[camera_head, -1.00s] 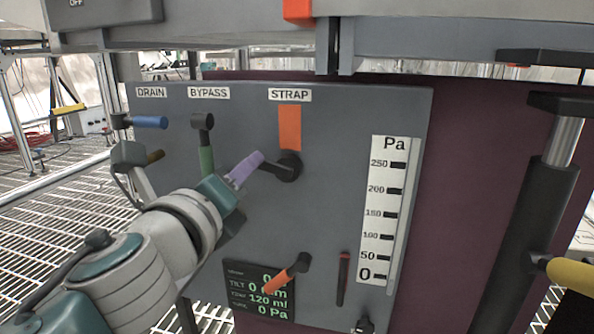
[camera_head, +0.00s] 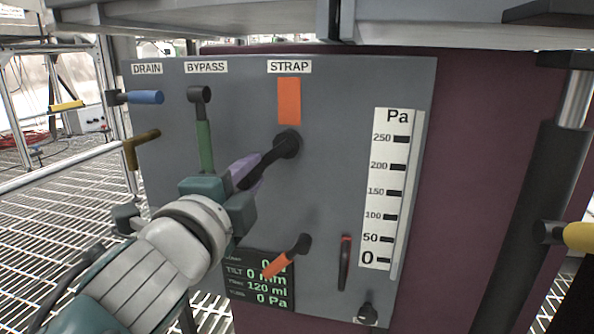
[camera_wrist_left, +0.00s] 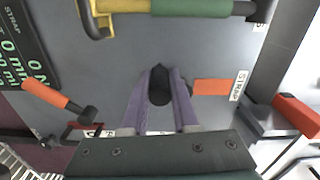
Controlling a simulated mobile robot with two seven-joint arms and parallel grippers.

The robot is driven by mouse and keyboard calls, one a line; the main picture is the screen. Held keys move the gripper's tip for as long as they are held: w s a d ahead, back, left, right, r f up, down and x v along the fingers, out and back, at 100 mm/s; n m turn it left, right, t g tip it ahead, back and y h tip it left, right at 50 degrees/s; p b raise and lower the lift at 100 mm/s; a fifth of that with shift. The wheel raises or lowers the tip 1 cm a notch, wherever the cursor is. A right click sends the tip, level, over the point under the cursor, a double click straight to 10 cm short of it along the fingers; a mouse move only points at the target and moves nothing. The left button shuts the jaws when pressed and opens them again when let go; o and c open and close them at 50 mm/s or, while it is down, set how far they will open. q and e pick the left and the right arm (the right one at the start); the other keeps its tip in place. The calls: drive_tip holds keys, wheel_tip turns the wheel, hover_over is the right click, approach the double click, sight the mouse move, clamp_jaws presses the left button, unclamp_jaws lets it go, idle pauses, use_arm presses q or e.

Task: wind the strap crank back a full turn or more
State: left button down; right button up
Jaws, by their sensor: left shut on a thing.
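The strap crank (camera_head: 287,143) is a black hub and arm on the grey panel, below the STRAP label and an orange strip. Its arm slants down and to the left from the hub. My left gripper (camera_head: 244,173), with purple fingers, is shut on the crank's outer end, and the fingers hide part of it. In the left wrist view the black crank (camera_wrist_left: 160,86) sits between the two purple fingers (camera_wrist_left: 160,100). My right gripper is not in view.
The blue DRAIN handle (camera_head: 146,97), green BYPASS handle (camera_head: 205,146) and a dark yellow lever (camera_head: 141,146) lie left of the crank. An orange lever (camera_head: 287,257) and a readout (camera_head: 258,285) are below. A Pa scale (camera_head: 388,190) is at right.

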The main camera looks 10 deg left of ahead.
use_arm(q)
drive_tip(key=shift+d+f+n, duration=0.35)
drive_tip(key=shift+f+n, duration=0.05)
drive_tip(key=shift+n, duration=0.5)
drive_tip(key=c, duration=0.7)
unclamp_jaws()
drive_tip(key=shift+s+r, duration=0.15)
drive_tip(key=shift+s, duration=0.35)
drive_tip(key=s+p, duration=0.4)
drive_tip(key=s, duration=0.5)
drive_tip(key=shift+a, duration=0.15)
